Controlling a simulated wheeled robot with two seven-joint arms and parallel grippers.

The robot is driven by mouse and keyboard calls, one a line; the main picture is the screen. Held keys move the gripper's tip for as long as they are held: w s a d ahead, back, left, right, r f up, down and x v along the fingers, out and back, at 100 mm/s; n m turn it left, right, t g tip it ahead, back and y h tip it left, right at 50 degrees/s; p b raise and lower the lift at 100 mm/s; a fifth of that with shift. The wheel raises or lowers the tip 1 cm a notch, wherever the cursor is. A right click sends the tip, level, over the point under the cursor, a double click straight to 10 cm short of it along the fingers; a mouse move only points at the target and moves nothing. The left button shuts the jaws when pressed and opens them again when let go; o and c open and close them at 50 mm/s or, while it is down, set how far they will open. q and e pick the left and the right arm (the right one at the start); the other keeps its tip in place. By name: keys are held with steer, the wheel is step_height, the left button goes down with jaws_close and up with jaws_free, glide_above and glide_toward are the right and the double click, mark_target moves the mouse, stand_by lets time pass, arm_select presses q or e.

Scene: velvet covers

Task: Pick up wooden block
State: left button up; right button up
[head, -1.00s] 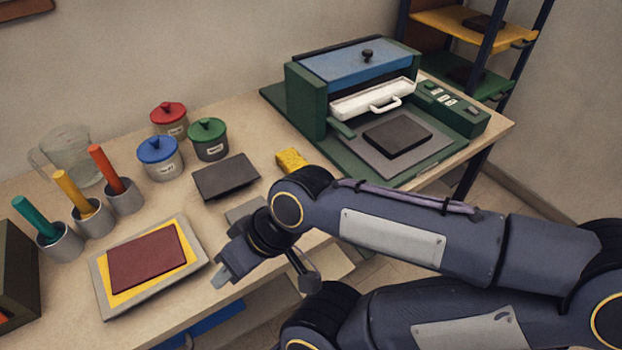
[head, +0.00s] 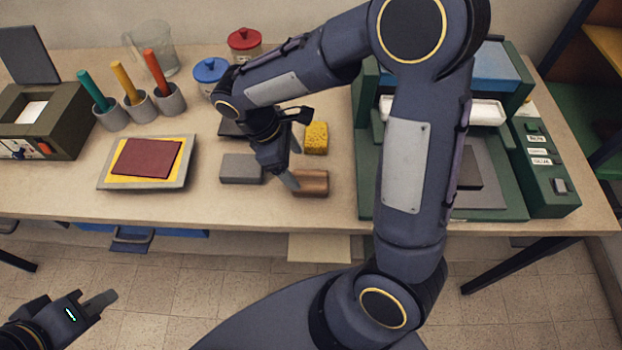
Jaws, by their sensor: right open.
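A brown wooden block (head: 312,185) lies on the table (head: 215,206) near its front edge, in the middle of the head view. My right gripper (head: 292,166) is open and empty, pointing down just left of and above the block. One fingertip overlaps the block's left end in the picture; I cannot tell whether it touches.
A grey block (head: 241,168) lies left of the wooden block, and a yellow sponge (head: 316,137) behind it. A green press (head: 545,190) stands right, partly behind my right arm. A framed maroon and yellow panel (head: 146,158) lies left, before several handled tools in cups (head: 140,110).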

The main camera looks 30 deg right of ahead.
mark_target(311, 178)
steer(key=x, duration=0.6)
steer(key=shift+s+d+f+p, duration=0.1)
steer(key=shift+s+d+p, duration=0.2)
steer(key=shift+s+d, duration=0.2)
steer(key=shift+d+f, duration=0.1)
steer(key=shift+f, duration=0.3)
steer(key=c, duration=1.1)
steer(key=shift+r, duration=0.1)
steer(key=shift+r, duration=0.5)
steer(key=a+r, duration=0.1)
steer(key=r, duration=0.1)
steer(key=a+r, duration=0.3)
steer(key=r, duration=0.2)
steer(key=shift+s+a+r+b, duration=0.15)
steer(key=shift+a+b, duration=0.15)
steer(key=shift+b, duration=0.05)
steer(key=a+r, duration=0.1)
steer(key=a, duration=0.2)
steer(key=a+r, duration=0.2)
steer(key=a, duration=0.1)
steer(key=s+a+r+b, duration=0.1)
steer(key=a, duration=0.2)
steer(key=shift+a+r, duration=0.2)
steer(key=shift+r, duration=0.1)
